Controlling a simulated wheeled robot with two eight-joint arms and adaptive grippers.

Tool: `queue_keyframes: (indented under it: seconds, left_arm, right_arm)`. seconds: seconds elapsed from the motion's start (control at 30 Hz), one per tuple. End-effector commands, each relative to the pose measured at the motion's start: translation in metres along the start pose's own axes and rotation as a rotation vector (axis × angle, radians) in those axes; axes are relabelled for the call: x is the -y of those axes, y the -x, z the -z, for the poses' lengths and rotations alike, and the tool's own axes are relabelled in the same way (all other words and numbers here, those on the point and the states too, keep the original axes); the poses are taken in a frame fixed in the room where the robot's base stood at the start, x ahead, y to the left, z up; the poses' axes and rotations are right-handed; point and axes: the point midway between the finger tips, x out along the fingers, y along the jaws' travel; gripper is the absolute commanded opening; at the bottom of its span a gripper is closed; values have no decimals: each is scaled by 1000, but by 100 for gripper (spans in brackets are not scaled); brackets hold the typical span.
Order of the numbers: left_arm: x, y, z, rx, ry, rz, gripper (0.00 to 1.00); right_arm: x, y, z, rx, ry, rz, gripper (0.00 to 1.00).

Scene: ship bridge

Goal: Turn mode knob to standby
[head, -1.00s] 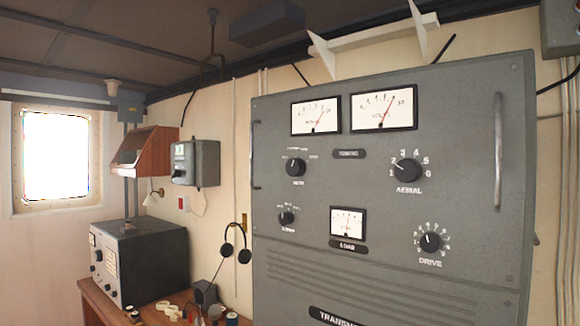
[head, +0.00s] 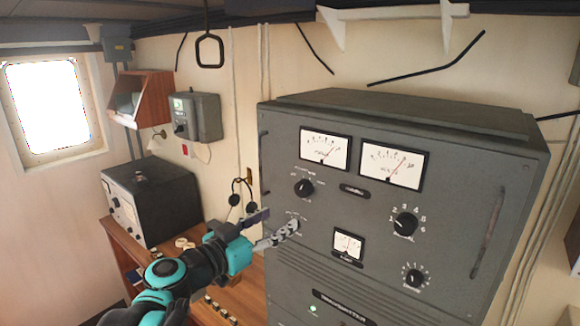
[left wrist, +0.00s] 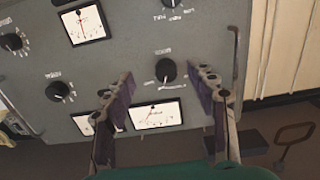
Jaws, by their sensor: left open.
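The grey transmitter panel (head: 330,190) carries several black knobs. The upper-left knob (head: 304,187) has small position marks around it. It also shows in the left wrist view (left wrist: 166,70), where the panel appears upside down. The lower-left knob in the head view is mostly hidden behind my left gripper. The labels are too small to tell which knob is the mode knob. My left gripper (head: 277,224) is open and empty in front of the panel's left side. In the left wrist view its fingers (left wrist: 168,88) frame the upper-left knob, apart from it. My right gripper is not in view.
Two meters (head: 391,166) sit at the panel's top, with a smaller load meter (head: 347,244) lower. The aerial knob (head: 405,224) and drive knob (head: 414,279) are to the right. A metal handle (head: 487,232) edges the panel. A wooden desk (head: 238,283) lies below left, with a dark radio box (head: 155,200).

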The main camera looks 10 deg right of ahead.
Motion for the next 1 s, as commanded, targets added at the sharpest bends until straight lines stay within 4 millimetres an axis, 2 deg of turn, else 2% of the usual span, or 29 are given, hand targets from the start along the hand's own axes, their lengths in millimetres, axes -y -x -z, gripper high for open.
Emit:
queue_keyframes:
  seconds: [0.03,0.17,0.27,0.63,0.8,1.0]
  left_arm:
    - [1,-5,18,-20,-7,-1,57]
    - [3,-13,31,-48,-17,0,57]
    - [2,-22,32,-51,-19,-2,57]
    - [3,-78,34,-50,-18,0,57]
    - [3,-88,33,-50,-18,0,57]
    - [3,-89,33,-50,-18,0,57]
  right_arm:
    - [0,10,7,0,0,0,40]
    - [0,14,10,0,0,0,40]
    - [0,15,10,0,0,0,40]
    - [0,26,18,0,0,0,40]
    - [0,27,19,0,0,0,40]
    - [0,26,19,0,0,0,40]
